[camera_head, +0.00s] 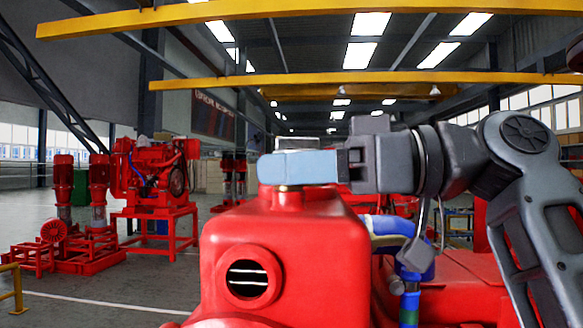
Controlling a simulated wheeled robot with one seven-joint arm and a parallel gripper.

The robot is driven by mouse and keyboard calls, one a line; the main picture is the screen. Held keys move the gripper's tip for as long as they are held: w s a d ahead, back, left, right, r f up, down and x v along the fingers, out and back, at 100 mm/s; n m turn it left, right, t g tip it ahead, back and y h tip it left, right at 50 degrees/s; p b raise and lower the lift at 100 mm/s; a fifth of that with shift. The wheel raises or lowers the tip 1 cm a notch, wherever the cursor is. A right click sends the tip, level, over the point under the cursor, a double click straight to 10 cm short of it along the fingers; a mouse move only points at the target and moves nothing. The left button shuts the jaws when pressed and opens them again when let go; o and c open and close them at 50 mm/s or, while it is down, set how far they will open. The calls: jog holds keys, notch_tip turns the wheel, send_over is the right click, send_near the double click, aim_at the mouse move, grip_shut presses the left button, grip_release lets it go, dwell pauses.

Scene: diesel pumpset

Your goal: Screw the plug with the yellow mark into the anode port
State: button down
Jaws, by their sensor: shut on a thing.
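My gripper (297,167) reaches in from the right, its light blue finger lying level just above the short red neck on top of the red tank. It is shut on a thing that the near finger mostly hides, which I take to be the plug. A thin brass-coloured edge (289,188) shows between the finger and the red neck (287,198), perhaps part of the plug or the port. A grey block shows above the finger; I cannot tell if it is the far finger. No yellow mark is visible. I cannot tell whether the neck is the anode port.
The red tank (325,245) fills the lower middle, with a round flanged opening (249,278) on its front. Blue hoses and pipe (392,226) stand right of the tank, below my arm. Other red pumpsets (155,180) stand far left. Open floor lies to the left.

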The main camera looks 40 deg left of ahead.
jog(key=shift+f, duration=0.1)
jog(key=m+t+y, duration=0.1)
jog(key=t, duration=0.1)
jog(key=shift+s+m+t+b, duration=0.1)
jog(key=shift+m+t+b, duration=0.25)
jog(key=shift+m+t, duration=0.05)
jog(key=m+t+y, duration=0.1)
jog(key=m+t, duration=0.2)
jog(key=t, duration=0.1)
jog(key=shift+m+t+p, duration=0.3)
jog(key=shift+m+t, duration=0.3)
jog(key=shift+t, duration=0.4)
jog(key=c, duration=0.9)
grip_release()
